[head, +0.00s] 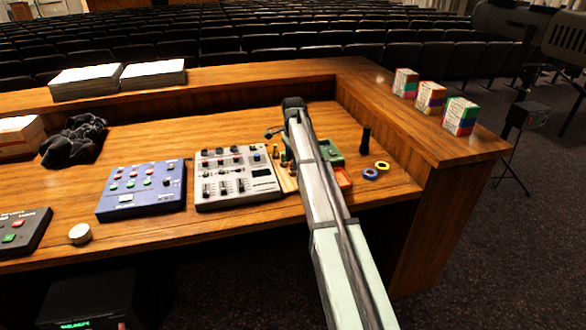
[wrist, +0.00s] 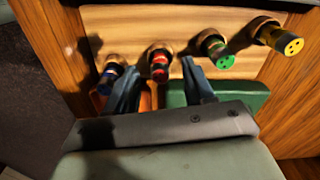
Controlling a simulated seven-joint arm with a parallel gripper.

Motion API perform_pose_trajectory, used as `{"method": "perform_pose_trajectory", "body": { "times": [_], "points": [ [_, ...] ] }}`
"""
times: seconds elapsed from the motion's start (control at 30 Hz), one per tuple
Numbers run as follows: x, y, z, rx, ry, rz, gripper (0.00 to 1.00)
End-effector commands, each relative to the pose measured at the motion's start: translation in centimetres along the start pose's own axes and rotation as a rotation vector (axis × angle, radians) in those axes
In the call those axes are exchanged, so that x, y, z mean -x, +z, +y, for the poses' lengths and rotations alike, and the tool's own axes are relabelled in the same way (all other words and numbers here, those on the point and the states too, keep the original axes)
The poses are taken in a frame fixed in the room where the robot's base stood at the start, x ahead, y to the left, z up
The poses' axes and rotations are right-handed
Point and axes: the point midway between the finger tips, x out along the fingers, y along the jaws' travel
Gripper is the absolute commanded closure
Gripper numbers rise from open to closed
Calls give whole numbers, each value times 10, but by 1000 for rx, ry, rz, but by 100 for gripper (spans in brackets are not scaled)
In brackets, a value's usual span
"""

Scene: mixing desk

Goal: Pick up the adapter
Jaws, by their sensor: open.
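Several adapter-like plugs stand in a row on a wooden board (wrist: 130,25) in the wrist view: a blue-ringed one (wrist: 110,74), a red-ringed one (wrist: 159,65), a green-ringed one (wrist: 217,50) and a yellow-ended one (wrist: 285,40). Which one the task means cannot be told. My gripper (wrist: 160,74) is open, with its fingers apart on either side of the red-ringed plug in the picture. Whether they reach around it or stay short of it is unclear. In the head view, small plugs (head: 276,152) show left of my arm, which hides much of the board.
A green tray (head: 331,148) and an orange tray (head: 346,175) lie right of my arm, near blue and yellow rings (head: 370,173) and a black upright cylinder (head: 365,140). A grey mixer (head: 235,203) and a blue console (head: 140,207) stand left. The raised desk ledge (head: 400,118) bounds the right.

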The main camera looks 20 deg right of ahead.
Motion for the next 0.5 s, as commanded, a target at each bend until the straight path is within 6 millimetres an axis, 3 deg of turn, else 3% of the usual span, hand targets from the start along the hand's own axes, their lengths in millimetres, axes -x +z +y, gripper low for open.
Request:
{"method": "perform_pose_trajectory", "body": {
  "times": [0.13, 0.37, 0.5],
  "points": [
    [-18, 0, 0, 0, 1, 0, 47],
    [-20, 0, 0, 0, 0, 0, 47],
    [-20, 0, 0, 0, 0, 0, 58]
  ]
}}
